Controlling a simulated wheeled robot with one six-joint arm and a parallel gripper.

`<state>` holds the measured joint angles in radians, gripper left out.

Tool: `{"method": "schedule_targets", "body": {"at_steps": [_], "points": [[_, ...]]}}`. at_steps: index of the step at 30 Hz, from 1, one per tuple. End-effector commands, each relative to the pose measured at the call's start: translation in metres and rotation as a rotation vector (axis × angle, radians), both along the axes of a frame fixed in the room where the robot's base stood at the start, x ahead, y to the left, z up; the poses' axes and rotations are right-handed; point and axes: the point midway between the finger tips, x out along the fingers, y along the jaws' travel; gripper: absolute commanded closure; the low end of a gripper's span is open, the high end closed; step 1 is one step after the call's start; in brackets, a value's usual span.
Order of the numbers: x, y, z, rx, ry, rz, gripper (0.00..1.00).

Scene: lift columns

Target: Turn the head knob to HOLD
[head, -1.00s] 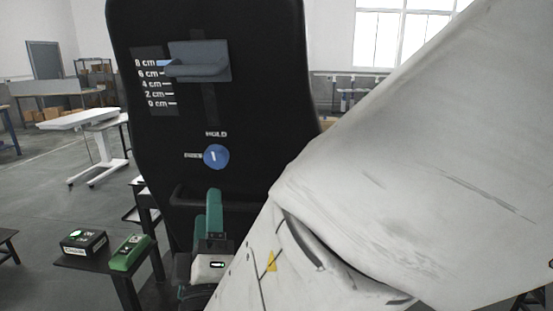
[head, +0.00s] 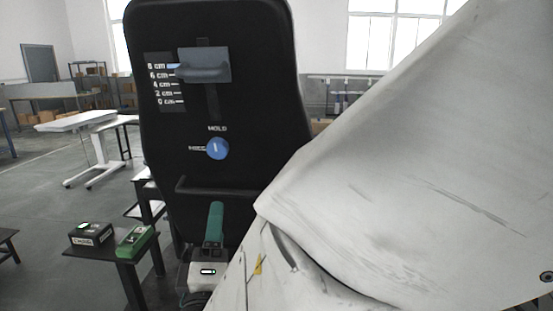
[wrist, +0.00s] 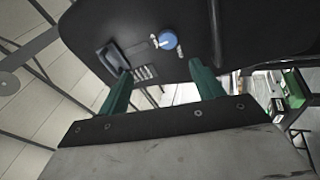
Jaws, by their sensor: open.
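The head knob (head: 217,148) is a round blue dial with a white pointer line on a black column panel (head: 270,110). The pointer stands nearly upright, toward the label HOLD (head: 217,128) above it; its exact angle is hard to read. A second, blurred label (head: 197,148) lies to its left. My gripper (head: 215,208) is below the knob in the head view, only one green finger clear. In the wrist view my gripper (wrist: 160,72) is open and empty, and the knob (wrist: 168,40) shows beyond the gap between its fingertips, apart from them.
A grey sliding handle (head: 204,66) beside a centimetre scale (head: 165,82) is above the knob. A dark ledge or bar (head: 225,187) crosses the panel below it. A small black table (head: 115,255) with green and black boxes stands at left.

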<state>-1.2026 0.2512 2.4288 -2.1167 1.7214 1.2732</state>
Motion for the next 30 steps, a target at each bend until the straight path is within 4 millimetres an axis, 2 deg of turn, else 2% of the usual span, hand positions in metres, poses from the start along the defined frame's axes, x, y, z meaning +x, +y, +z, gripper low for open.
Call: {"method": "schedule_targets", "body": {"at_steps": [5, 8, 11, 13, 15, 18, 21, 24, 27, 30], "points": [[0.009, -0.038, -0.015, -0.11, 0.119, -0.2, 0.34], [0.015, -0.072, -0.021, -0.162, 0.216, -0.343, 0.34], [0.019, -0.119, -0.029, -0.201, 0.358, -0.516, 0.34], [0.017, -0.161, -0.036, -0.213, 0.5, -0.658, 0.34], [0.008, -0.209, -0.045, -0.199, 0.681, -0.802, 0.34], [-0.018, -0.266, -0.059, -0.119, 0.968, -0.959, 0.34], [-0.053, -0.304, -0.072, 0.038, 1.252, -1.042, 0.34], [-0.087, -0.322, -0.079, 0.267, 1.493, -1.044, 0.34], [-0.111, -0.326, -0.078, 0.527, 1.647, -0.992, 0.34], [-0.125, -0.325, -0.07, 0.801, 1.712, -0.916, 0.34]]}}
